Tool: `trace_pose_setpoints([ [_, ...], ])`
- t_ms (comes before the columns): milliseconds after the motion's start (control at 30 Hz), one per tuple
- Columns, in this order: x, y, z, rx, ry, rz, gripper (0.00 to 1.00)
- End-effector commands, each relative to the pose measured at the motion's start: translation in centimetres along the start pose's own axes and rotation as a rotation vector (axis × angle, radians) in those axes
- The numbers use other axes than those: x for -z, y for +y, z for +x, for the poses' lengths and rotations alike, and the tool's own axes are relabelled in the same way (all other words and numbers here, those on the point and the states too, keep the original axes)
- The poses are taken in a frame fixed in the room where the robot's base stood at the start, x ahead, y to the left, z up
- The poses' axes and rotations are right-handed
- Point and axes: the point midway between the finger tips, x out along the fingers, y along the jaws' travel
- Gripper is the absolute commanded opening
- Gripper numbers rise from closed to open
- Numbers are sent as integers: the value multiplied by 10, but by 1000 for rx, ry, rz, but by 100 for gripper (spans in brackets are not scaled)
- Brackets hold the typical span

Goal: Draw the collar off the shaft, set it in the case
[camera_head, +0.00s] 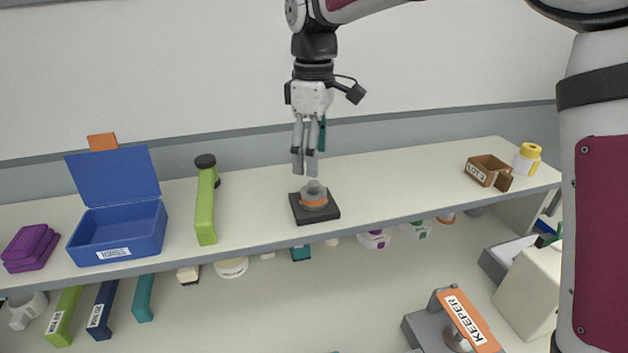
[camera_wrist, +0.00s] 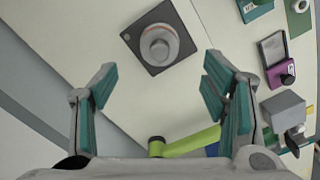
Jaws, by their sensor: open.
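An orange collar (camera_head: 314,204) sits low around a short grey shaft (camera_head: 313,187) on a dark square base on the shelf. In the wrist view the grey shaft top (camera_wrist: 159,48) hides most of the collar, with a little orange at its edge. My gripper (camera_head: 305,172) is open and empty, just above the shaft and apart from it. In the wrist view its teal-padded fingers (camera_wrist: 160,85) are spread wide, with the shaft beyond their tips. The blue case (camera_head: 117,233) stands at the left with its lid raised and a white label on its front.
Purple stacked pieces (camera_head: 31,247) lie far left. The shelf between base and brown box is clear.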

Motion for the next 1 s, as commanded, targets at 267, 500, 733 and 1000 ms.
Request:
trace_pose_setpoints([
  [267,-1,-1,49,3,-3,2,68],
  [500,-1,0,76,0,-1,2,68],
  [733,0,1,82,-1,0,2,68],
  [1000,0,1,82,-1,0,2,47],
])
